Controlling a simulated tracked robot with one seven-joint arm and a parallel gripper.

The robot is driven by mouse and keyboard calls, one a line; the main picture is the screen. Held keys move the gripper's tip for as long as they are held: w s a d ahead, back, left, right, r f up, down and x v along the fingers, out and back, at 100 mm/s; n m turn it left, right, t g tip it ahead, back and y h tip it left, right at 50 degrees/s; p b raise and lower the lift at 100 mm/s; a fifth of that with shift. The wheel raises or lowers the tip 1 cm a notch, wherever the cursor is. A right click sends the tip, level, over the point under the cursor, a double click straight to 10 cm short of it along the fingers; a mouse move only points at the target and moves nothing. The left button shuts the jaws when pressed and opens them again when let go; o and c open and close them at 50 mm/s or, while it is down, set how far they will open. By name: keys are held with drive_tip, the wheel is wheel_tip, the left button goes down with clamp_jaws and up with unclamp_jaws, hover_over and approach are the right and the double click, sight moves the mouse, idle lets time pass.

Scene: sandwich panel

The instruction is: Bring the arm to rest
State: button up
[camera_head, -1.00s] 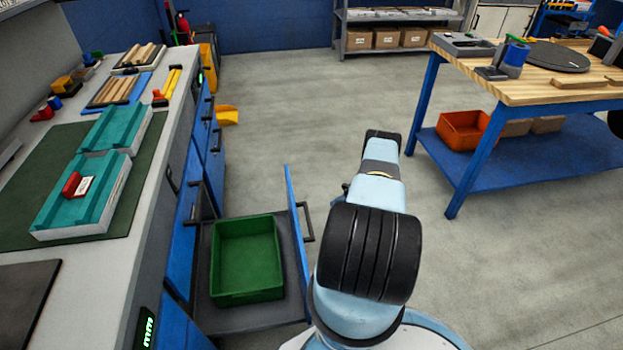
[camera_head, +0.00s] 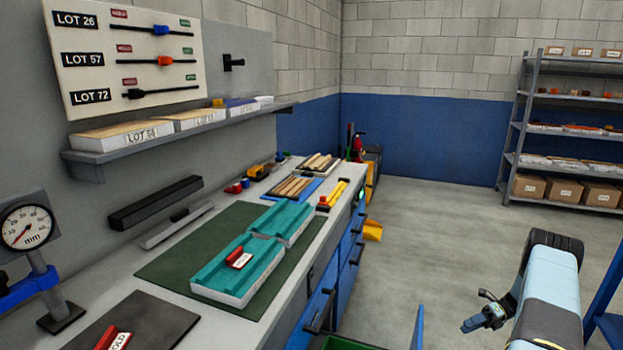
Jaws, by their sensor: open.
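My arm, pale blue with black joints, shows at the lower right of the head view. My gripper (camera_head: 477,321) is at its left side, small and dark with a blue part. It is open and nothing shows in it. It hangs in free air over the floor, apart from the bench and right of the open drawer's blue front (camera_head: 417,327). Its finger details are too small to make out.
The long bench (camera_head: 317,243) on the left holds teal trays (camera_head: 222,268) on a green mat (camera_head: 178,265). A green bin (camera_head: 345,343) sits in the open drawer. A blue table leg (camera_head: 606,300) stands at the right edge. The floor (camera_head: 440,235) between is clear.

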drive_tip(key=w+a+r+n+h, duration=0.2)
drive_tip(key=r, duration=0.6)
drive_tip(key=w+a+r+n+g+h, duration=0.1)
drive_tip(key=a+r+n, duration=0.15)
drive_tip(key=r, duration=0.55)
drive_tip(key=w+a+r+n+h, duration=0.2)
drive_tip(key=r+n, duration=0.1)
drive_tip(key=r, duration=0.4)
drive_tip(key=s+a+r+n+t+h, duration=0.1)
drive_tip(key=s+a+r+n+h, duration=0.3)
drive_tip(key=r, duration=0.6)
drive_tip(key=s+a+r+n, duration=0.1)
drive_tip(key=a+r+n, duration=0.2)
drive_tip(key=a+r, duration=0.5)
drive_tip(key=s+a+r+n+t+h, duration=0.2)
drive_tip(key=s+a+r+n, duration=0.2)
drive_tip(key=s+r, duration=0.35)
drive_tip(key=s+a+r+n+t+h, duration=0.2)
drive_tip(key=s+a+r+n, duration=0.2)
drive_tip(key=s+r, duration=0.35)
drive_tip(key=s+a+n+t, duration=0.2)
drive_tip(key=s+n, duration=0.2)
drive_tip(key=s, duration=0.4)
drive_tip(key=s+a+n+t+h, duration=0.1)
drive_tip(key=s+a+n+t, duration=0.1)
drive_tip(key=s, duration=0.6)
drive_tip(key=shift+s+a+r+n+h, duration=0.35)
drive_tip(key=shift+r+n, duration=0.1)
drive_tip(key=shift+n, duration=0.4)
drive_tip(key=shift+s, duration=0.15)
